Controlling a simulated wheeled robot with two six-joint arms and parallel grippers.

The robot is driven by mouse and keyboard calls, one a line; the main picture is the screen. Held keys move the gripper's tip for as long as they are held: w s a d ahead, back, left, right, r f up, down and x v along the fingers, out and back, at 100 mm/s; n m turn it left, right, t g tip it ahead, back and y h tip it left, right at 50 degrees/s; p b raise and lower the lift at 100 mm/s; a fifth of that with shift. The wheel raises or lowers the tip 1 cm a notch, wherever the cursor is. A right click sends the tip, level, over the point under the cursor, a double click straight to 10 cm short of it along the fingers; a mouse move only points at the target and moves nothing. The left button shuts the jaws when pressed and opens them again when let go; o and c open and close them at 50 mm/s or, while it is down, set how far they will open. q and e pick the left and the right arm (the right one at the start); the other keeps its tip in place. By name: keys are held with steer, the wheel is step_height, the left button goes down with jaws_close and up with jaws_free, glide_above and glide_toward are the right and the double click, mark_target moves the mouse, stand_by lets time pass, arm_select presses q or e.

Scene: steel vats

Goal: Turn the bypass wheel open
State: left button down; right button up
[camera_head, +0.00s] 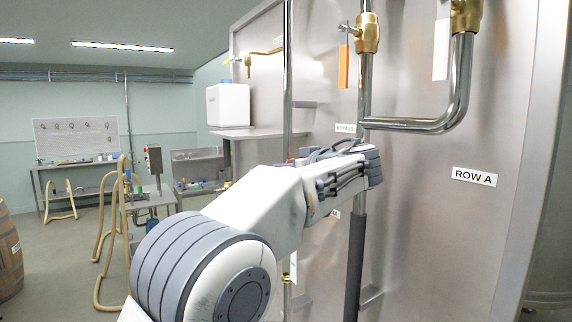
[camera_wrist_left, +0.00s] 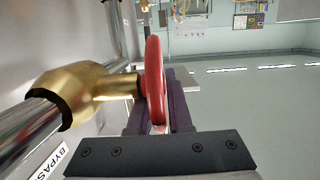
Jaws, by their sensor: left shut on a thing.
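The red bypass wheel (camera_wrist_left: 154,75) shows nearly edge-on in the left wrist view, on the stem of a brass valve body (camera_wrist_left: 85,92). My left gripper (camera_wrist_left: 158,98) is shut on the wheel's rim, with one dark finger on each side. In the head view my left arm hides most of the wheel and the valve. The BYPASS label (camera_head: 345,128) is on the steel wall just above my wrist; part of it also shows in the left wrist view (camera_wrist_left: 52,162). My right gripper is not in view.
Vertical steel pipes (camera_head: 288,80) run up the vat wall (camera_head: 420,220). A ROW A label (camera_head: 474,177) is at right. Open floor lies at left.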

arm_select(q)
steer(key=shift+w+f+g+h+p, duration=0.15)
steer(key=shift+f+g+h+p, duration=0.1)
steer(key=shift+g+h+p, duration=0.8)
steer(key=shift+f+g+h+p, duration=0.35)
steer(key=shift+f+g+p, duration=0.1)
steer(key=shift+g, duration=0.5)
steer(key=c, duration=0.8)
jaws_free()
steer(key=shift+c, duration=0.2)
steer(key=v, duration=1)
steer(key=shift+s, duration=0.25)
steer(key=shift+r, duration=0.1)
